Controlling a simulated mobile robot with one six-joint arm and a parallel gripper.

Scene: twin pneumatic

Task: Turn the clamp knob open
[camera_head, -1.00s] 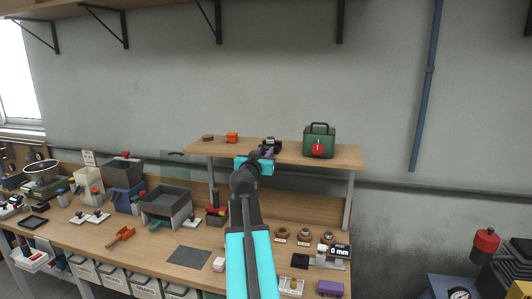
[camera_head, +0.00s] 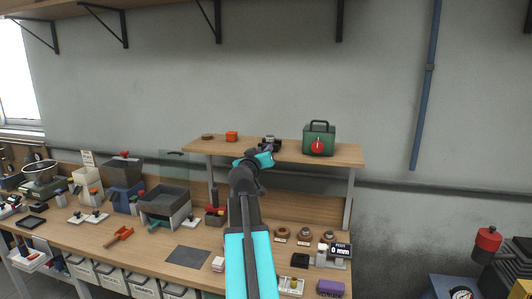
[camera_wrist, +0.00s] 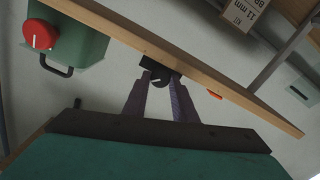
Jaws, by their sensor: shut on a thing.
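The clamp knob (camera_wrist: 161,79) is a small dark round knob with a white line on its face, in the wrist view. It sits against a dark clamp block (camera_wrist: 148,64) at the shelf's edge. My gripper (camera_wrist: 161,84) is shut on the knob, with one finger on each side of it. In the head view my gripper (camera_head: 268,152) reaches the front edge of the upper shelf and largely hides the knob. Part of the clamp (camera_head: 270,140) shows just behind it.
The wooden shelf (camera_head: 230,147) also carries a green case (camera_head: 319,132) with a red dial (camera_head: 318,146), an orange block (camera_head: 231,136) and a small brown disc (camera_head: 208,137). The workbench (camera_head: 140,252) below is crowded. The wall above the shelf is clear.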

